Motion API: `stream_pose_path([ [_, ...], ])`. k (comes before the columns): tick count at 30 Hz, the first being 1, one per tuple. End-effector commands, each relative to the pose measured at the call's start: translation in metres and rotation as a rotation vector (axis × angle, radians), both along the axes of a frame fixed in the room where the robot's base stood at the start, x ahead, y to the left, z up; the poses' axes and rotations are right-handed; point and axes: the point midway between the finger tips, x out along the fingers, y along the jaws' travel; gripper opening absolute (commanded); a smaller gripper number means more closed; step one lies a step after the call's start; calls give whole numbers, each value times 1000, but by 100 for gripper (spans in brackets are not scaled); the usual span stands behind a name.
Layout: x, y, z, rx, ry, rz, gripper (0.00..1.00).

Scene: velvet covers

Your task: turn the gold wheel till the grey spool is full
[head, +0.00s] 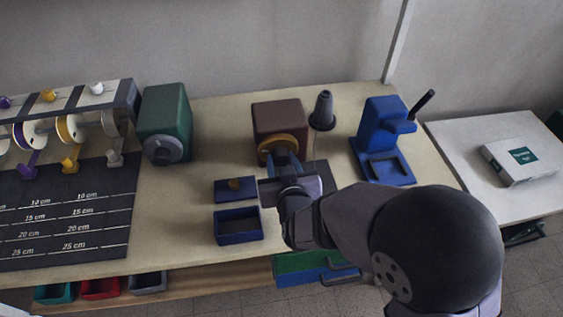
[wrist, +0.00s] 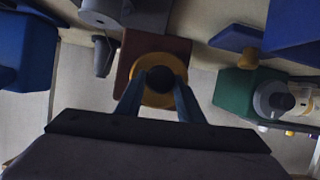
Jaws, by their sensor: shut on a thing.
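The gold wheel (head: 277,143) is on the front of a brown box (head: 280,115). My gripper (head: 285,160) reaches it from the front. In the wrist view the gold wheel (wrist: 143,96) has a dark round centre, and the fingers of my gripper (wrist: 160,84) are shut on the wheel, one on each side of that centre. The grey spool (head: 114,123) seems to be the one at the right end of the rack at the left, above a grey tab (head: 115,157). It is small and dim, and I cannot tell how full it is.
A green box (head: 165,108) with a grey wheel (head: 164,150) stands left of the brown box. A dark cone (head: 323,110) and a blue stand (head: 378,135) are to the right. A blue open box (head: 238,233) and a knobbed blue lid (head: 222,190) lie near my gripper.

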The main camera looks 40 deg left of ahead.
Motion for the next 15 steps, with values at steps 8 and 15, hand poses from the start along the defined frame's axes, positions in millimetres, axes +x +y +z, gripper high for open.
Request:
stream_pose_path([
  [8, 2, -1, -3, 135, 125, 0, 12],
  [15, 2, -1, 1, 161, 158, 1, 12],
])
